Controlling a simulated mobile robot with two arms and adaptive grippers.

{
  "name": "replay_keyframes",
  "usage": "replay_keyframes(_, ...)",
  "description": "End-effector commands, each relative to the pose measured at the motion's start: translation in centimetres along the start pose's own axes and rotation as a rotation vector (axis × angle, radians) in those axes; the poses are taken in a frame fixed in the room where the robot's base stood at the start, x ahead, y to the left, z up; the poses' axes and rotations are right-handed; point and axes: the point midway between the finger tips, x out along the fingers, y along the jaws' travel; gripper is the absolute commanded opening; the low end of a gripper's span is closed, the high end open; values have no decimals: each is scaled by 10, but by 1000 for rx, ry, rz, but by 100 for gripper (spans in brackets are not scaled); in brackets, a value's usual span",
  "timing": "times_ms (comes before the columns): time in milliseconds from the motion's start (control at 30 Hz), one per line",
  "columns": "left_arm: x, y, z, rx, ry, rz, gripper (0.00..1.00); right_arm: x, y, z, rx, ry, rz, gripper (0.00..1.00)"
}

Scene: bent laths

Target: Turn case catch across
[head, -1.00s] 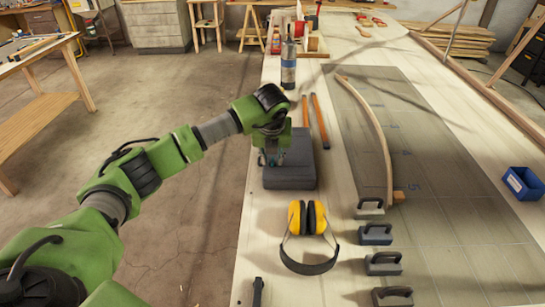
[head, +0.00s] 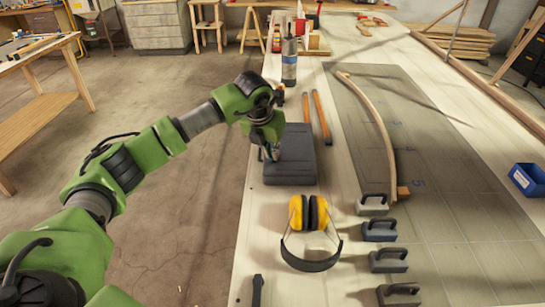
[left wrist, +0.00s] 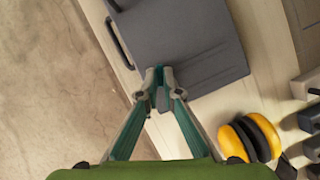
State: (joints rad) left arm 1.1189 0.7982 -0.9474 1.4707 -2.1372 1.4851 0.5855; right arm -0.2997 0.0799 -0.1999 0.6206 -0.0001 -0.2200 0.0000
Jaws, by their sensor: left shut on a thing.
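The case (head: 299,172) is a dark grey, flat, closed box lying near the table's left edge. It also fills the upper part of the left wrist view (left wrist: 190,45), where its dark handle (left wrist: 119,43) shows along one side. My left gripper (head: 268,155) is at the case's left side. In the left wrist view its fingertips (left wrist: 160,78) are close together at the case's edge, shut on a small grey piece, apparently the catch (left wrist: 162,99). The fingers hide most of it, so its angle is unclear. My right gripper is not in view.
Yellow earmuffs (head: 309,213) lie in front of the case. Several grey handled weights (head: 379,231) stand to their right. Two orange-handled tools (head: 320,118) and a bottle (head: 289,62) are behind. A bent lath (head: 375,120) lies on the grey mat (head: 440,170).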

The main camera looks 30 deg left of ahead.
Motion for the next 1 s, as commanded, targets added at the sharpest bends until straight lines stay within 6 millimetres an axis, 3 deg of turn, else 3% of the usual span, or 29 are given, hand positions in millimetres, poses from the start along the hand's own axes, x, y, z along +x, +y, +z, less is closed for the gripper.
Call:
replay_keyframes(400, 1, 5, 1, 361, -1, -151, 0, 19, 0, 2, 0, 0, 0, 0)
replay_keyframes(1000, 1, 8, 5, 864, -1, -360, 0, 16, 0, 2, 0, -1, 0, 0)
